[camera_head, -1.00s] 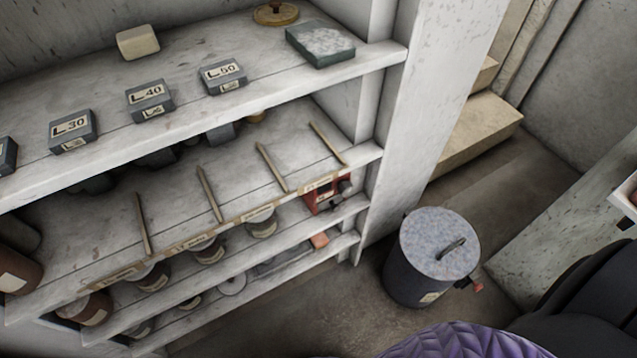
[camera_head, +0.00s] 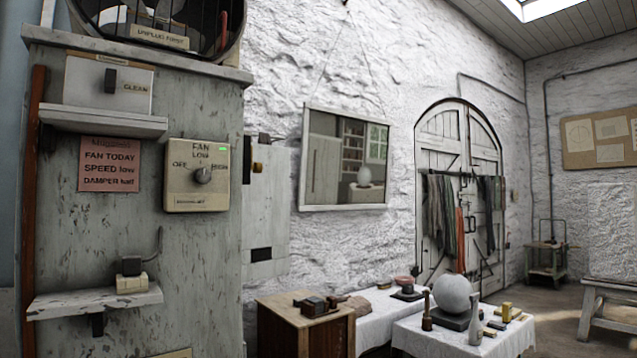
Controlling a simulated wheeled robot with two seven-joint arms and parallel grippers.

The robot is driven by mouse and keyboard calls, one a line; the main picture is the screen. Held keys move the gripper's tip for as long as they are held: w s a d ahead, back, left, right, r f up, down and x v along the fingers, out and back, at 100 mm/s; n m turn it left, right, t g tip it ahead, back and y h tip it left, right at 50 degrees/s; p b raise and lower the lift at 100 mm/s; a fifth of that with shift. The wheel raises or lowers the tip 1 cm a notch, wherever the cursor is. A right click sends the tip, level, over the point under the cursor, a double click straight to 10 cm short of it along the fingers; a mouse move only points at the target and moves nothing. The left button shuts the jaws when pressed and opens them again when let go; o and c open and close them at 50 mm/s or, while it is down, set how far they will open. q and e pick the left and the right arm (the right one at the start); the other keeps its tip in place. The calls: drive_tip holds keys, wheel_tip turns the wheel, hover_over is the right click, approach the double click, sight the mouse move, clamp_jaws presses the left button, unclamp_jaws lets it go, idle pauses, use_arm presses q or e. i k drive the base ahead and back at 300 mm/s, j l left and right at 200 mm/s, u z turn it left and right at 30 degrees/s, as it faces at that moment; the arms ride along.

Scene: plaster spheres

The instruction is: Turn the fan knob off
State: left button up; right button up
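The fan control box (camera_head: 197,193) is a cream panel on the side of a grey cabinet, at the left of the head view. It is marked FAN, with OFF at left, LOW at top and HIGH at right. The dark round fan knob (camera_head: 203,175) sits in its middle; its pointer seems to aim up and to the right, but it is too small to be sure. A small green light shows at the panel's upper right. Neither of my grippers is in view.
A pink note (camera_head: 110,164) reads FAN TODAY SPEED low. A fan (camera_head: 160,20) stands on the cabinet (camera_head: 90,235). Two small shelves (camera_head: 95,300) jut from the cabinet. A wooden chest (camera_head: 305,330) and a cloth-covered table (camera_head: 450,340) with a sphere stand right.

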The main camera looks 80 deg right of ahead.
sight(203, 177)
drive_tip(key=z, duration=1.75)
drive_tip(key=i+u, duration=0.2)
drive_tip(key=k, duration=0.1)
